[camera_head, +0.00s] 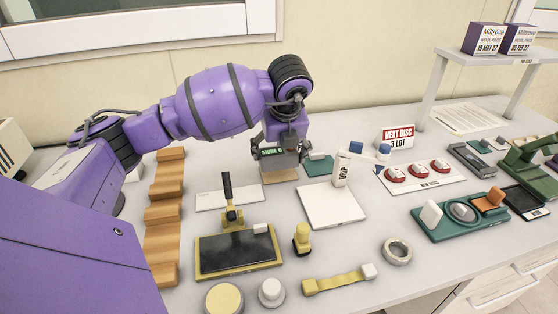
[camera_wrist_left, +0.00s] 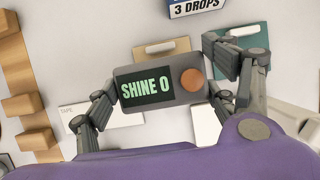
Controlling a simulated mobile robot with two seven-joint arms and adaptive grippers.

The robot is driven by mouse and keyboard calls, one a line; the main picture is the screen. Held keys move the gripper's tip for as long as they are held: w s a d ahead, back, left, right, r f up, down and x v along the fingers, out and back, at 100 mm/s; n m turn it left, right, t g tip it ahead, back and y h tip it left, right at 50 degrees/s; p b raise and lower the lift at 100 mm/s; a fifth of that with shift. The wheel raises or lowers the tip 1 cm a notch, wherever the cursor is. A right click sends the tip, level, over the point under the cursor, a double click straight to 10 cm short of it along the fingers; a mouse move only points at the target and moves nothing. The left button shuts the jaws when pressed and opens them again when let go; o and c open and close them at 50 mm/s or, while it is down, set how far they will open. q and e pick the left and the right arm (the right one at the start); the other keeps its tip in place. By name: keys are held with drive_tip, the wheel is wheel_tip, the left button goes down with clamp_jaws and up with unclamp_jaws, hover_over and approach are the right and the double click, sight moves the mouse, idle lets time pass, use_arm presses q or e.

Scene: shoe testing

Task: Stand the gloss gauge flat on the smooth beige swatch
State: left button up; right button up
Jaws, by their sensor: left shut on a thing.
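My left gripper (camera_head: 281,157) is shut on the gloss gauge (camera_head: 271,153), a small dark grey box. In the left wrist view the gauge (camera_wrist_left: 160,86) lies between the two fingers; its screen reads "SHINE 0" beside a round copper-coloured button. The beige swatch (camera_head: 280,177) lies on the table under the gripper, partly hidden by it. In the left wrist view the beige swatch (camera_wrist_left: 167,48) sticks out past the gauge's far edge. I cannot tell the gap between gauge and swatch, nor the swatch's texture. My right gripper is not in view.
A green swatch (camera_head: 317,166) lies just right of the beige one. A white tray (camera_head: 333,210), a "DROP" bottle (camera_head: 341,170) and a white plate (camera_head: 226,199) are close by. A wavy wooden rack (camera_head: 165,215) stands left.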

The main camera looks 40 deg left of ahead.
sight(279, 161)
use_arm(q)
drive_tip(key=shift+w+f, duration=0.25)
drive_tip(key=shift+w+a+f, duration=0.1)
drive_tip(key=shift+w+f, duration=0.05)
drive_tip(key=shift+f, duration=1.5)
drive_tip(key=shift+f, duration=0.15)
drive_tip(key=o, duration=1.4)
drive_tip(key=shift+o, duration=0.2)
drive_tip(key=shift+r, duration=0.6)
drive_tip(key=v, duration=1.1)
drive_tip(key=shift+s, duration=0.25)
